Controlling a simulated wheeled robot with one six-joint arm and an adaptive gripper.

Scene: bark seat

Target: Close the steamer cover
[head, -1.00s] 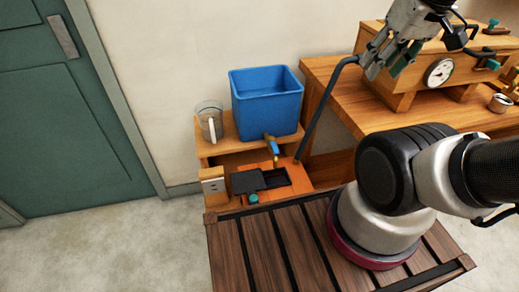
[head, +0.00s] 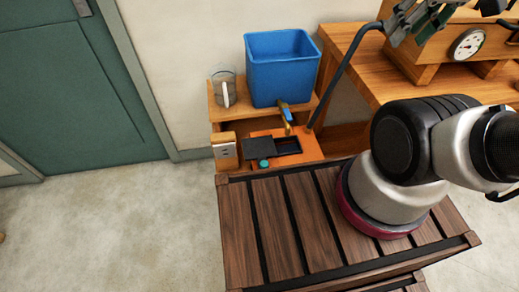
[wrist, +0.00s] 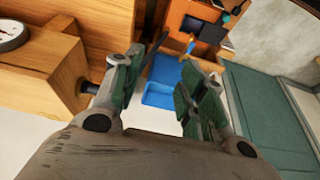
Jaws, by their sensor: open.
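The steamer (head: 308,150) is an orange-topped unit with a dark rectangular opening, low against the wall. Its dark flat cover (head: 260,148) lies open to the left of the opening. A teal knob (head: 263,163) sits at its front edge. In the wrist view the steamer (wrist: 178,15) shows at the top, partly cut off. My gripper (head: 424,22) is at the upper right of the head view, partly cut off, well away from the cover. The wrist view shows its green-padded fingers (wrist: 168,72) apart, with nothing held between them.
A blue tub (head: 282,72) and a clear pitcher (head: 224,90) stand on the shelf behind the steamer. A brass tap (head: 286,117) and a dark pipe (head: 338,85) rise close to the opening. A wooden bench with a gauge (head: 466,44) is at right. Floor at left is clear.

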